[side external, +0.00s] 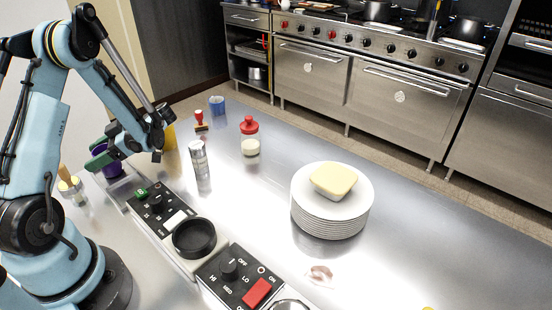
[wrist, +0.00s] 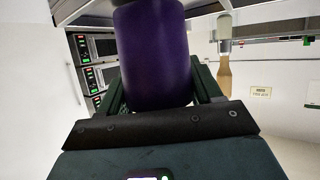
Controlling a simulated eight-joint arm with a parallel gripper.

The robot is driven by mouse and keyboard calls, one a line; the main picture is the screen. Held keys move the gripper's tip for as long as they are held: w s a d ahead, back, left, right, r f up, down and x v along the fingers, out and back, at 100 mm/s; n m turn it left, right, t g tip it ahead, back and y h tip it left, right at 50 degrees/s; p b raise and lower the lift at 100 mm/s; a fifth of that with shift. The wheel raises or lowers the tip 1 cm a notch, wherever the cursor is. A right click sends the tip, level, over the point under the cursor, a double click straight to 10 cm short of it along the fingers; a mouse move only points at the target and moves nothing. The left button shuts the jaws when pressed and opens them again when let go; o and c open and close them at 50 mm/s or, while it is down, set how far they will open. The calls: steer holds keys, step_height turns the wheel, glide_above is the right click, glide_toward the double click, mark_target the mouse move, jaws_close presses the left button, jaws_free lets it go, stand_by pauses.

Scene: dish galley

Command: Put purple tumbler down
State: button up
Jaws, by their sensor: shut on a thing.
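The purple tumbler (side external: 104,158) is at the left end of the counter in the side view, partly hidden by my gripper. It also fills the upper middle of the wrist view (wrist: 153,55). My gripper (side external: 118,146) is shut on the tumbler, with a finger on each side of it. The tumbler is beside the left end of the black control panel. I cannot tell whether its base touches the steel counter (side external: 262,200) or is held just above it.
A jar with a brush (side external: 72,188) stands close left of the tumbler. A yellow object (side external: 169,137), a metal shaker (side external: 199,158) and a red-capped bottle (side external: 250,138) stand to the right. A plate stack (side external: 330,218) bears a yellow block (side external: 333,180). The control panel (side external: 160,208) runs along the front.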

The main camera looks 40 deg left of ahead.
steer(key=shift+f, duration=0.15)
steer(key=o, duration=1.1)
